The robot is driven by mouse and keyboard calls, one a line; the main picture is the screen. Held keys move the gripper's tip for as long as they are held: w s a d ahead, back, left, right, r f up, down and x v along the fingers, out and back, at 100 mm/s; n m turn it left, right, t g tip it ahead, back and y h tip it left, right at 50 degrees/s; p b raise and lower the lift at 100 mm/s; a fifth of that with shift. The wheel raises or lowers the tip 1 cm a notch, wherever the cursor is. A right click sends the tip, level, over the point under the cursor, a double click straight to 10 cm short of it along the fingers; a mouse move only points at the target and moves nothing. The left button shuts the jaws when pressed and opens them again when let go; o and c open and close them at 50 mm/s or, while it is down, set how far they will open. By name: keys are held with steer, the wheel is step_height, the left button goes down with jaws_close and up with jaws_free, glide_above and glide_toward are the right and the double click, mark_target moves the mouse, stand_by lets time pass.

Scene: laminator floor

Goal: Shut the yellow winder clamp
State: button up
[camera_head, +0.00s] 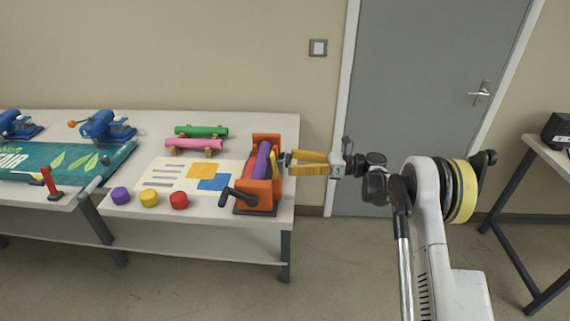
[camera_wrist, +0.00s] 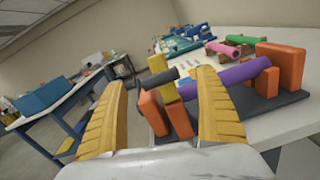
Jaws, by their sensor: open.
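The winder has orange end blocks (camera_head: 266,143) on a dark base, a purple roll (camera_head: 262,160) and a black crank (camera_head: 238,197). It stands at the right end of the white table. The yellow winder clamp (camera_head: 273,164) is a small lever at the winder's right side, raised and slightly tilted. In the wrist view the clamp (camera_wrist: 161,80) stands above an orange block, seen between my fingers. My gripper (camera_head: 287,163), with yellow fingers, is open and empty just right of the winder. I cannot tell whether a finger touches the clamp.
Purple, yellow and red caps (camera_head: 149,198) stand along the table's front edge. Green and pink rolls (camera_head: 196,144) lie behind a printed sheet (camera_head: 187,177). A teal banner (camera_head: 75,162) and blue devices (camera_head: 104,126) are further left.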

mark_target(284, 161)
steer(key=shift+w+a, duration=0.1)
steer(key=shift+a, duration=1.4)
steer(key=c, duration=1.6)
steer(key=shift+c, duration=0.2)
